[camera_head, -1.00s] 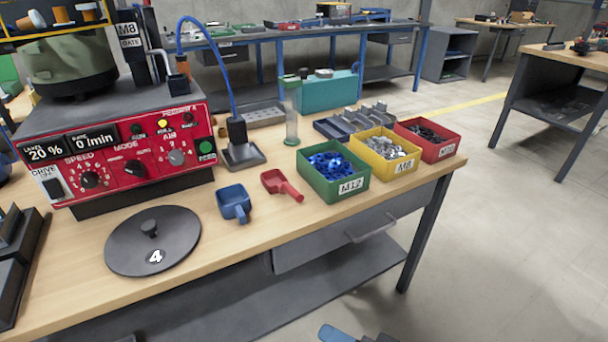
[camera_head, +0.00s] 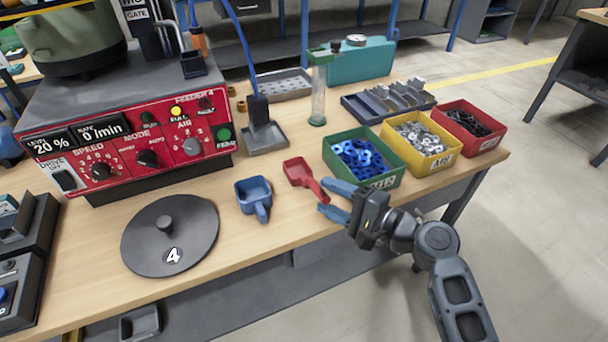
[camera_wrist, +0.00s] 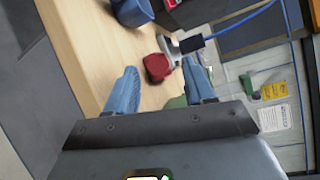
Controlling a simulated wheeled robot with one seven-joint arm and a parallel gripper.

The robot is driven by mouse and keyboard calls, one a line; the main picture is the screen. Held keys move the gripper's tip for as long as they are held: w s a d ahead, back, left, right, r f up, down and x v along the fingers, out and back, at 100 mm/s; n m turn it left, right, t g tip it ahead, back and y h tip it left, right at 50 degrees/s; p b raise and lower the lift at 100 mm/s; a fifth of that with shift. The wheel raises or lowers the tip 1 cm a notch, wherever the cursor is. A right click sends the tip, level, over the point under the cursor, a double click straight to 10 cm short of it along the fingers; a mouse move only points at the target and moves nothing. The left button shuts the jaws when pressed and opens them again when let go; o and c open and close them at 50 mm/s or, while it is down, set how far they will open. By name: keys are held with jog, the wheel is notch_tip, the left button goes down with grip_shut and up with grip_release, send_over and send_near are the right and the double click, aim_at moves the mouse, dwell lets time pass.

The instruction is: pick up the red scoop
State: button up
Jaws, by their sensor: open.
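The red scoop (camera_head: 303,174) lies on the wooden bench between the blue scoop and the green bin. Its handle points toward the lower right, at my gripper. My gripper (camera_head: 331,200) is open, its blue fingers just right of the scoop's handle, near the bench's front edge. In the wrist view the red scoop (camera_wrist: 158,66) shows beyond and between the open blue fingers (camera_wrist: 160,88). Nothing is held. I cannot tell whether a finger touches the handle.
The blue scoop (camera_head: 254,198) lies to the left. A round black lid (camera_head: 169,235) and a red control box (camera_head: 125,140) are further left.

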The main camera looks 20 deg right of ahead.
aim_at(316, 189)
jog(key=x, duration=0.4)
jog(key=shift+w, duration=0.15)
grip_shut()
